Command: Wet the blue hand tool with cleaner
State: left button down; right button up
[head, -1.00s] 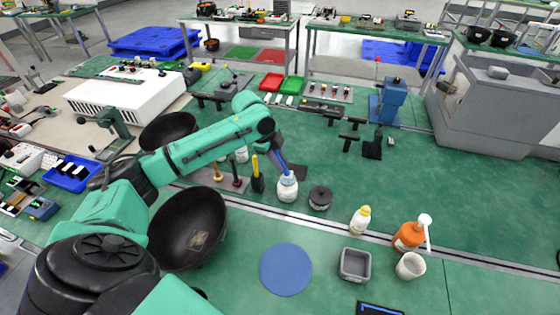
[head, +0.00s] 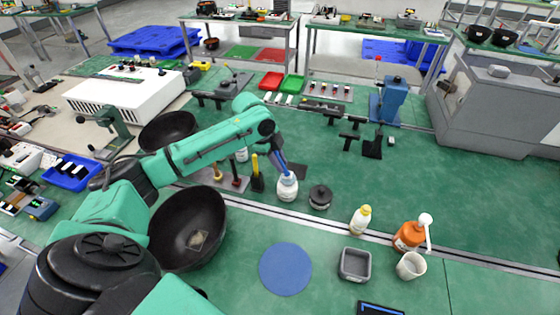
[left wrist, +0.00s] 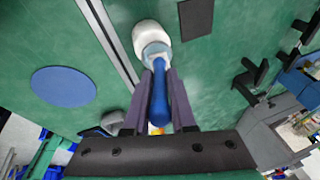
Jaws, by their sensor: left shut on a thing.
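The blue hand tool (left wrist: 158,98) is held by its handle between the fingers of my left gripper (left wrist: 152,105). In the head view, my left gripper (head: 282,163) is above a white jar (head: 287,190), shut on the tool. The white jar (left wrist: 147,33) also shows in the left wrist view, with the tool's far end at its mouth. The tool's tip is hidden there, so I cannot tell how deep it is. My right gripper is not in view.
A rack with upright tools (head: 236,182) stands left of the jar, and a dark round container (head: 320,197) on its right. A blue round mat (head: 285,269), grey tray (head: 355,264), yellow-capped bottle (head: 360,220), orange pump bottle (head: 407,238) and beige cup (head: 410,266) lie nearer.

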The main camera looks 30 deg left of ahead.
pick_arm(q)
jog(key=shift+f, duration=0.65)
dwell(0.4)
dwell(0.4)
notch_tip(320, 180, up, 7)
jog(key=p, duration=0.8)
jog(key=shift+r, duration=0.1)
dwell(0.4)
